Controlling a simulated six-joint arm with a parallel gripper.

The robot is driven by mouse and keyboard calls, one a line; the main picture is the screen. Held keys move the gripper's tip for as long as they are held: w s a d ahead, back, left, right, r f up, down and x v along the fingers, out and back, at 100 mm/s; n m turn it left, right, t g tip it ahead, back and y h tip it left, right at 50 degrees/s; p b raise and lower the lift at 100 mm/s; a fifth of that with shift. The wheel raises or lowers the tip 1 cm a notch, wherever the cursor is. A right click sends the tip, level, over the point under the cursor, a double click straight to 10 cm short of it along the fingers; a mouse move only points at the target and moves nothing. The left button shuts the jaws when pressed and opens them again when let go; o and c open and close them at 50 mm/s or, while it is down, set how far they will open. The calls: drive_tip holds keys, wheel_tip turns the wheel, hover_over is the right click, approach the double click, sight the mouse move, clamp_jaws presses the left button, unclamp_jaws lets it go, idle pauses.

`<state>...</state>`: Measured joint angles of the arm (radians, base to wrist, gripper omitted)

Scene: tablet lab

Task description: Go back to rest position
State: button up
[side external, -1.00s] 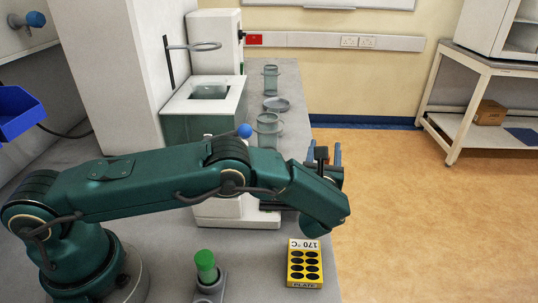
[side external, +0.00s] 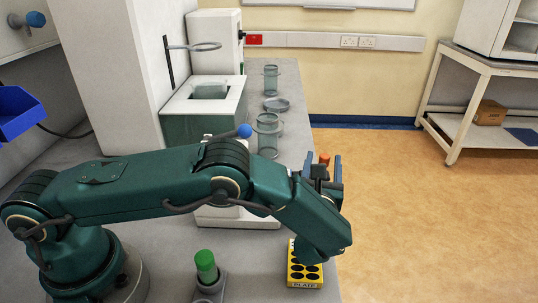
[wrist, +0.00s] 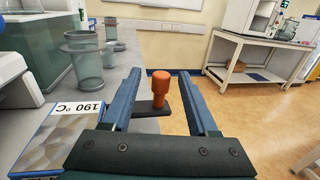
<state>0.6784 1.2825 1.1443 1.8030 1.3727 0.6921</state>
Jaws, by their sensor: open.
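My gripper (side external: 325,166) is at the bench's right edge in the side view, fingers pointing away from the camera. In the wrist view its two blue fingers (wrist: 159,73) are apart, with nothing held. An orange knobbed piece (wrist: 161,88) on a dark flat base shows between the fingers in that view, seemingly ahead of them. Its orange top (side external: 324,159) shows just behind the gripper in the side view. My arm's wrist hides part of what stands behind it.
A yellow plate (side external: 305,284) with dark holes sits below my wrist, partly covered. A green-capped tube (side external: 206,260) stands in a holder at the front. Glass beakers (side external: 268,140) line the bench further back. A block marked 190 °C (wrist: 84,108) is left in the wrist view.

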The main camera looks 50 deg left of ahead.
drive_tip(key=shift+r, duration=0.1)
